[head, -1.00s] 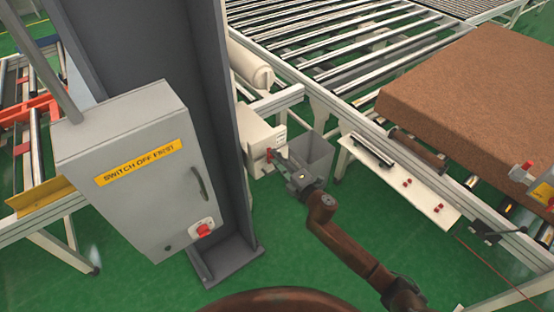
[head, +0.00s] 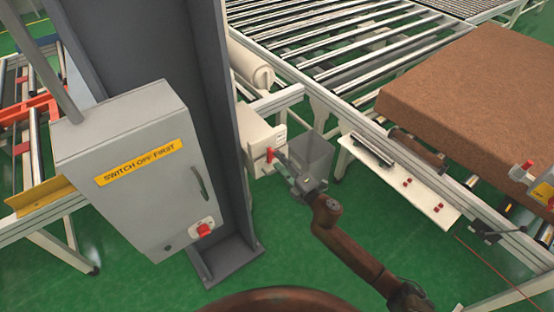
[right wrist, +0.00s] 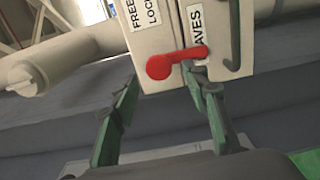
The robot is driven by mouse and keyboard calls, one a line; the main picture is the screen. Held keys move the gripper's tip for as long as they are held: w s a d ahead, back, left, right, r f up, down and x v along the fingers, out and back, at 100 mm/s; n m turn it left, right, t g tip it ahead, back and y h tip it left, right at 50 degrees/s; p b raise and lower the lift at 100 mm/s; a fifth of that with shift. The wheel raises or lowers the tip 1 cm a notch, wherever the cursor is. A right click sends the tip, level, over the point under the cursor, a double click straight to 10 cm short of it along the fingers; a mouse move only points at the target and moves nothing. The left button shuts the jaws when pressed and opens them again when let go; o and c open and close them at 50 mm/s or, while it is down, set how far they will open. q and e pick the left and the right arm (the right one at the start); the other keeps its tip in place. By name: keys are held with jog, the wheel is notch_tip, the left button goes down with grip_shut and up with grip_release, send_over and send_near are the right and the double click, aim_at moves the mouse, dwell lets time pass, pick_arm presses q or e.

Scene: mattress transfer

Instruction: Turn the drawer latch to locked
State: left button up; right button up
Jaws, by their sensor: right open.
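The red drawer latch (right wrist: 178,61) is on the front of a white cabinet (right wrist: 162,30). In the right wrist view its lever runs nearly level from a round knob at left, rising slightly to the right. In the head view the latch (head: 269,154) is a small red mark. My right gripper (right wrist: 161,78) is open, its green fingers below the latch. The right fingertip is close under the lever; I cannot tell whether it touches. In the head view the right gripper (head: 284,162) is just right of the latch. My left gripper is out of view.
Labels reading "FREE" and a partly cut "LOCK" sit above the knob. A dark green handle (right wrist: 233,40) is right of the latch. A grey bin (head: 312,150) stands close to my right gripper. A grey column (head: 195,120) and switch box (head: 135,165) are at left.

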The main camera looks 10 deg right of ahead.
jog(key=v, duration=0.9)
jog(key=shift+s+d, duration=0.15)
jog(key=shift+s, duration=0.2)
jog(key=d+f+m+g+h, duration=0.2)
jog(key=d+f+m+h, duration=0.3)
jog(key=f, duration=0.8)
jog(key=d+f+m+g, duration=0.1)
jog(key=d+f+m, duration=0.35)
jog(key=f, duration=0.75)
jog(key=s+d+f+m+g+h, duration=0.15)
jog(key=s+d+f, duration=0.35)
jog(key=f, duration=0.6)
jog(key=s+d+f+m+g+h, duration=0.1)
jog(key=s+d+f+m+g, duration=0.15)
jog(key=s+f, duration=0.65)
jog(key=s+d+f+m+g+b, duration=0.15)
jog(key=s+f+m+g, duration=0.25)
jog(key=s+f, duration=1.3)
jog(key=s+a+f+m+g, duration=0.2)
jog(key=s+f, duration=0.2)
jog(key=s, duration=0.8)
jog(key=s+a+f+m+g, duration=0.2)
jog(key=s+f, duration=0.2)
jog(key=s, duration=0.8)
